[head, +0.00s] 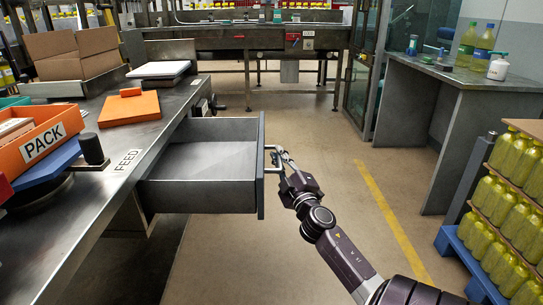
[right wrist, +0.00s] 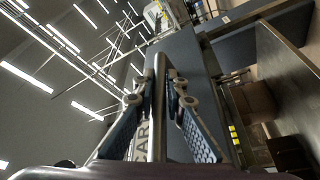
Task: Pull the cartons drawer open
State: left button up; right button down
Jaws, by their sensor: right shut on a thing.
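The cartons drawer (head: 210,190) stands pulled out from the side of the steel bench, and its grey inside looks empty. My right gripper (head: 281,163) is at the outer face of the drawer front (head: 261,165), shut on the bar handle. In the right wrist view the handle bar (right wrist: 160,110) runs between the two fingers of the gripper (right wrist: 160,92). The drawer front (right wrist: 182,65) rises behind them, with part of a label reading "AR" showing. My left gripper is not in view.
The steel bench (head: 95,190) holds an orange bin marked PACK (head: 40,145), an orange slab (head: 130,110) and an open cardboard box (head: 75,58). Stacked yellow-green bottles (head: 508,215) stand on a blue pallet at right. The floor with a yellow line (head: 390,215) is clear.

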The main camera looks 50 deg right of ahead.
jog(key=shift+f, duration=0.1)
jog(key=c, duration=2)
grip_release()
jog(key=shift+o, duration=0.2)
jog(key=shift+s, duration=0.1)
jog(key=v, duration=1.2)
jog(key=shift+d, duration=0.1)
